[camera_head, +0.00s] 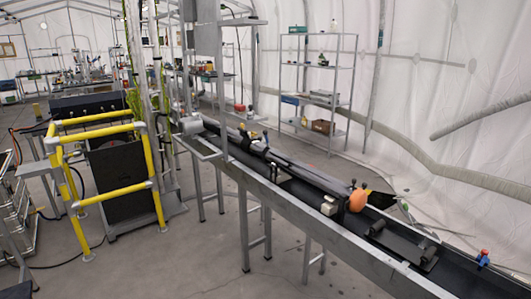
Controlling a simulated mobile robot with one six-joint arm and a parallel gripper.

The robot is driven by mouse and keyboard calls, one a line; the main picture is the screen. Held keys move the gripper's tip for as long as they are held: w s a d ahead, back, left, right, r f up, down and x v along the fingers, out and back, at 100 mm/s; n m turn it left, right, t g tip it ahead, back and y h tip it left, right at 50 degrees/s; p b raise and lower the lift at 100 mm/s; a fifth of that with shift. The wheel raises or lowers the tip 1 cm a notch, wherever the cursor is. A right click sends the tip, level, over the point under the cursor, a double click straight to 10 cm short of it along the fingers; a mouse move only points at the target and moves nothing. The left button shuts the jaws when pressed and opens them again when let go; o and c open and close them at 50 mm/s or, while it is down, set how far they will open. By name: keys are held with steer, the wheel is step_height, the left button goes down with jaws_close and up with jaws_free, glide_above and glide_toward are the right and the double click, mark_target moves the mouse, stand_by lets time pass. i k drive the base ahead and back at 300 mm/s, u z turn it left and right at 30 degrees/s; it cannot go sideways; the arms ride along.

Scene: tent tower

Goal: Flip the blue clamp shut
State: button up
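A small blue piece with a red top (483,261) stands at the right end of the long dark trough, near the picture's lower right. My gripper is not in view, and nothing is seen touching the blue piece.
The long metal-framed trough (330,228) runs diagonally to the lower right. It holds a dark tube (290,168), an orange round piece (358,200) and a black fixture (403,244). Yellow railings (105,198) stand at left. Grey floor (195,268) is clear in front.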

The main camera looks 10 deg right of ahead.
mark_target(266, 150)
steer(key=k, duration=1.35)
steer(key=z, duration=0.1)
steer(key=i, duration=1.45)
steer(key=u, duration=0.7)
steer(key=i, duration=0.55)
steer(key=u, duration=0.75)
steer(key=i, duration=0.5)
steer(key=u, duration=0.25)
